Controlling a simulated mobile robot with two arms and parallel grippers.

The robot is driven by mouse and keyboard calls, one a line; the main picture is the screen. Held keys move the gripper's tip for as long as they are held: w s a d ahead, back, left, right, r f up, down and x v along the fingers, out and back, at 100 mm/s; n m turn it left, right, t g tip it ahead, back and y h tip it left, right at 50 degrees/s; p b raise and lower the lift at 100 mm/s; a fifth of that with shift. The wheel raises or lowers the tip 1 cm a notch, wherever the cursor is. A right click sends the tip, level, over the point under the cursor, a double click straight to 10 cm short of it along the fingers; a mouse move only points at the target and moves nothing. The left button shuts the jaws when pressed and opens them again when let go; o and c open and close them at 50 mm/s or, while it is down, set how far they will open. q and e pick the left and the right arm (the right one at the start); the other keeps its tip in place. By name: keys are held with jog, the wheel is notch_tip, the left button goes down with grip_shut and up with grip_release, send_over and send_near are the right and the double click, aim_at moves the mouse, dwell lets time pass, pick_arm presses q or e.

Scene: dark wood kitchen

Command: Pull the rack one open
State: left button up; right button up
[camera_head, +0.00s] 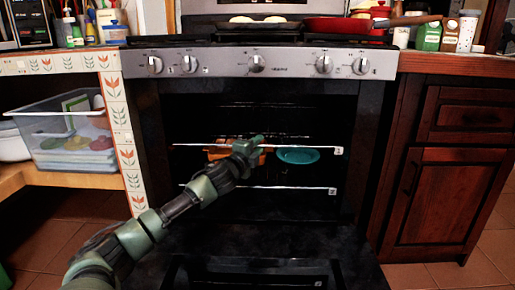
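The oven (170,170) stands open in the middle of the head view, with its door (200,235) lowered toward me. Rack one (320,148) is the upper rack, with a pale front bar and a small tag reading 1 at its right end. Rack two (290,187) is below it, with a tag at its right end. My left gripper (254,143) is at the middle of rack one's front bar and covers part of it. Whether its fingers are shut around the bar is too small to tell. My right gripper is out of view.
A teal plate (297,156) and an orange item (217,153) show at rack one's level. A clear bin (75,140) sits on a shelf at left. A wooden cabinet (445,190) stands at right. A red pan (345,24) is on the stovetop.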

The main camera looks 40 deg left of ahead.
pick_arm(q)
grip_shut()
dwell(1.4)
